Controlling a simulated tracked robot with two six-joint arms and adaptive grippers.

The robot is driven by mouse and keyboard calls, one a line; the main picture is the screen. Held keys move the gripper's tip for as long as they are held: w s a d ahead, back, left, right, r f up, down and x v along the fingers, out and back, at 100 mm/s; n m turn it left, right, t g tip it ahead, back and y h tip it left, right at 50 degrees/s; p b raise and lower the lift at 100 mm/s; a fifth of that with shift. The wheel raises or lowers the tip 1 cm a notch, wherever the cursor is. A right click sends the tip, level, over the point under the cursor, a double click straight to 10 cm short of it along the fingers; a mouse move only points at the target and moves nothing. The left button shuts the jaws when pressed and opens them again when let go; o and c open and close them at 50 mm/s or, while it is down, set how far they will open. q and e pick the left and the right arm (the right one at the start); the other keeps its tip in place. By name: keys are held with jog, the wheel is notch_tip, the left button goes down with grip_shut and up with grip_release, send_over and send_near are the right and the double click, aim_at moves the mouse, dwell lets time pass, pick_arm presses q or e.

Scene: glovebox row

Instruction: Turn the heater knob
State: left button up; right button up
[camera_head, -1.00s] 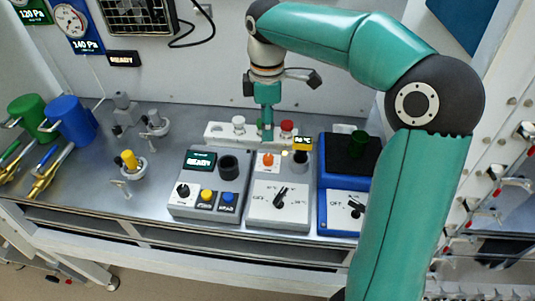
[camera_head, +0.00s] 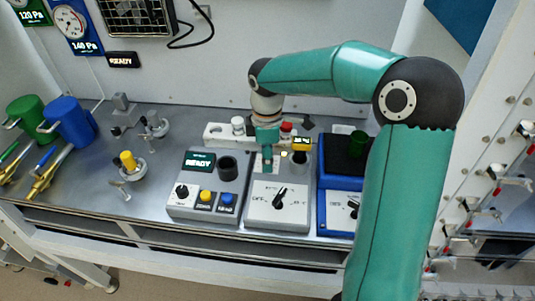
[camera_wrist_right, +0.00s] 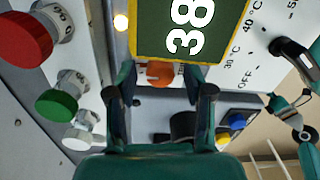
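The heater box (camera_head: 262,217) is the grey middle unit on the bench, with a scale of OFF and temperature marks. Its black heater knob (camera_head: 280,199) is on the sloped front; in the right wrist view the knob (camera_wrist_right: 296,58) shows at the right. My right gripper (camera_head: 267,168) points down over the back part of this box, behind the knob and apart from it. In the right wrist view its two fingers (camera_wrist_right: 164,88) are spread with nothing held, and an orange button (camera_wrist_right: 155,74) shows beyond the gap. My left gripper is not in view.
A grey READY box (camera_head: 180,212) stands left and a blue box (camera_head: 335,222) right. Behind is a white strip (camera_head: 215,133) with red, green and white buttons. A yellow-edged display (camera_wrist_right: 190,30) reads 38. Blue (camera_head: 68,120) and green mugs stand far left.

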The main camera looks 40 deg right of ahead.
jog(key=c, duration=0.8)
jog(key=shift+d, duration=0.15)
grip_shut()
jog(key=shift+m, duration=0.4)
jog(key=shift+w+r+m+b, duration=0.15)
jog(key=shift+m+b, duration=0.2)
jog(key=shift+m, duration=2.25)
